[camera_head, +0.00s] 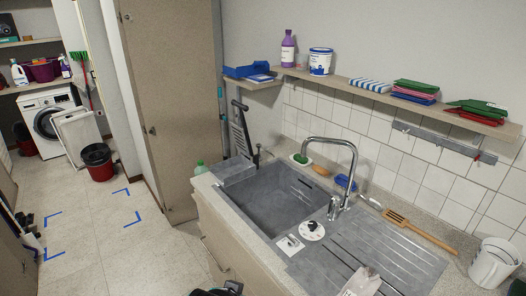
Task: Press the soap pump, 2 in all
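I cannot pick out a soap pump with certainty. A small dark upright fitting (257,155) stands at the back left corner of the grey sink (283,196); it may be a pump head, but it is too small to tell. A round white disc with a black piece on it (311,230) lies at the sink's front right, beside a small white card with a dark piece on it (290,244). A dark shape at the bottom edge is cut off and unclear.
The tall faucet (340,165) arches over the sink. A pale packet (362,282) lies on the drainboard front. A shelf (430,107) runs above. The floor at left is mostly open.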

